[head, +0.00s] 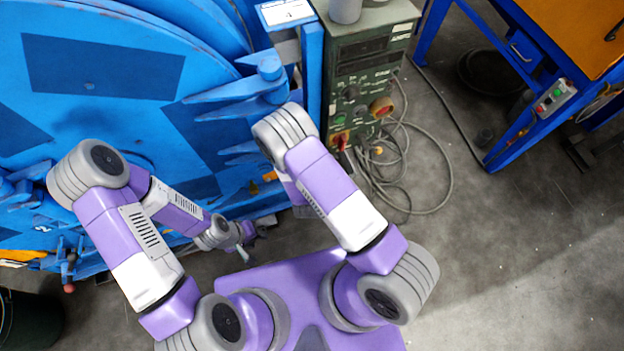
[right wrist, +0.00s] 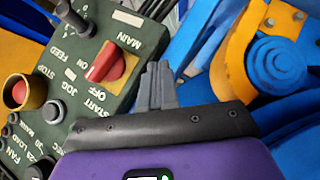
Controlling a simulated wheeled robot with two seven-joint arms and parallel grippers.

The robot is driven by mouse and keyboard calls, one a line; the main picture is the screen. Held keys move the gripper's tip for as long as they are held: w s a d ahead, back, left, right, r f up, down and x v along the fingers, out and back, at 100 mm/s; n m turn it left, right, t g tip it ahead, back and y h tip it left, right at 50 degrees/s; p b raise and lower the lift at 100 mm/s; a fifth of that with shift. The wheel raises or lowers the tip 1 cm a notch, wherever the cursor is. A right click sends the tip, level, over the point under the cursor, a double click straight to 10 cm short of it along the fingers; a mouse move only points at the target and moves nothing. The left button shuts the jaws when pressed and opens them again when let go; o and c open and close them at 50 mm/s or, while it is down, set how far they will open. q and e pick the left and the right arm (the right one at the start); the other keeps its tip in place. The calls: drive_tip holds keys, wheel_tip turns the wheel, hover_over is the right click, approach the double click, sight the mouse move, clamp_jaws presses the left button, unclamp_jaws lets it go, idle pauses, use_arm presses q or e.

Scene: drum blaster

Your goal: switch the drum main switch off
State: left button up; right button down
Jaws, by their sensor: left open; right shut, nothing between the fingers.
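The main switch is a red knob on a yellow plate (right wrist: 106,64), on the green control panel (head: 362,75). It is labelled MAIN, with ON and OFF marks beside it. In the head view the red knob (head: 339,140) shows at the panel's lower left corner. My right gripper (right wrist: 158,72) is shut and empty, its fingertips just right of the knob in the right wrist view; I cannot tell whether they touch it. In the head view my right arm hides that gripper. My left gripper (head: 244,251) is open and empty, low beside the blue drum machine (head: 100,70).
An emergency stop in a yellow ring (right wrist: 22,93) and several small buttons share the panel. Blue machine parts with a yellow bracket (right wrist: 240,62) lie right of my right gripper. Loose cables (head: 410,170) lie on the floor. A blue table (head: 555,60) stands at the right.

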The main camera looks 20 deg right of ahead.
drive_tip(key=s+a+p, duration=0.1)
drive_tip(key=s+a, duration=0.3)
drive_tip(key=s, duration=0.1)
drive_tip(key=shift+s+r, duration=0.15)
drive_tip(key=shift+r, duration=0.2)
drive_tip(key=shift+a, duration=0.1)
drive_tip(key=s+r+m+g+y+p, duration=0.1)
drive_tip(key=s+m+g+y+p, duration=0.1)
drive_tip(key=s+m+g+y, duration=0.1)
drive_tip(key=s+a+r+m+g+y+p, duration=0.1)
drive_tip(key=s+r+m+g+y+p, duration=0.1)
drive_tip(key=s+m+g+y, duration=0.2)
drive_tip(key=s+g+y, duration=0.2)
drive_tip(key=s, duration=0.2)
drive_tip(key=shift+s+r, duration=0.3)
drive_tip(key=shift+a+g, duration=0.15)
drive_tip(key=shift+g, duration=0.15)
